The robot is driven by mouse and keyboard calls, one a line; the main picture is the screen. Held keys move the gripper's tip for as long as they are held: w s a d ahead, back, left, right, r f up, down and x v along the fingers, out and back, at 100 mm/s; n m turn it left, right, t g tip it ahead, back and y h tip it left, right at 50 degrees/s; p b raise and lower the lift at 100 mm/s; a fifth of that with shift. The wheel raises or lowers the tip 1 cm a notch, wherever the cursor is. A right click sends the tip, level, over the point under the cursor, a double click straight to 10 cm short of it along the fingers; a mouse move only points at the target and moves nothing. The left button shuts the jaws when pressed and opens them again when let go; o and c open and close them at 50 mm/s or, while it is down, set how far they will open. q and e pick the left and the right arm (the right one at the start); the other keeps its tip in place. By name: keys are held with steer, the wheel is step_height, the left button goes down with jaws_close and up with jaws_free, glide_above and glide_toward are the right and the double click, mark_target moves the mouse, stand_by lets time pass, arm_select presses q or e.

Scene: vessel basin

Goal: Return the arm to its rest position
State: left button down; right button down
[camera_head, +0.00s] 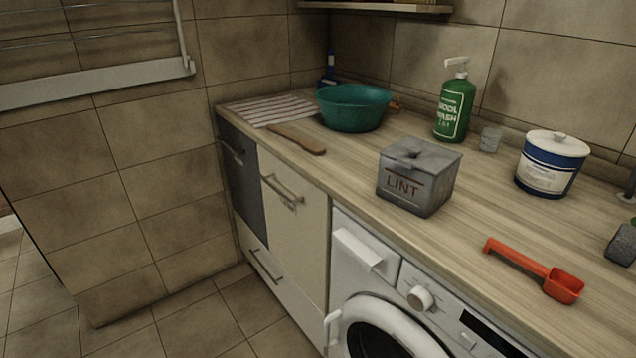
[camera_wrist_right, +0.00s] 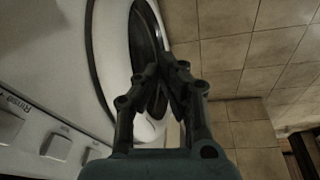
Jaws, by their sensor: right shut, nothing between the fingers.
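My right gripper (camera_wrist_right: 161,72) shows in the right wrist view. Its fingers are together at the tips with nothing between them. It is in front of the washing machine's round door (camera_wrist_right: 140,45), with floor tiles beyond to the right. Whether it touches the door I cannot tell. Neither gripper shows in the head view, and my left gripper is in no view.
The worktop (camera_head: 330,185) holds a teal basin (camera_head: 354,108), green bottle (camera_head: 455,105), grey lint box (camera_head: 418,178), blue-white tub (camera_head: 552,165) and red scoop (camera_head: 540,270). The washing machine (camera_head: 375,290) stands below it. The floor (camera_head: 205,325) at the left is clear.

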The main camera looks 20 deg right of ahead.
steer(key=s+f+b, duration=0.4)
steer(key=s+f, duration=0.6)
steer(key=f, duration=0.4)
steer(key=s+d+f+g+b, duration=0.1)
steer(key=s+f+b, duration=0.3)
steer(key=s+f, duration=0.5)
step_height(320, 180, down, 5)
steer(key=shift+s+d+f, duration=0.15)
steer(key=shift+s, duration=0.25)
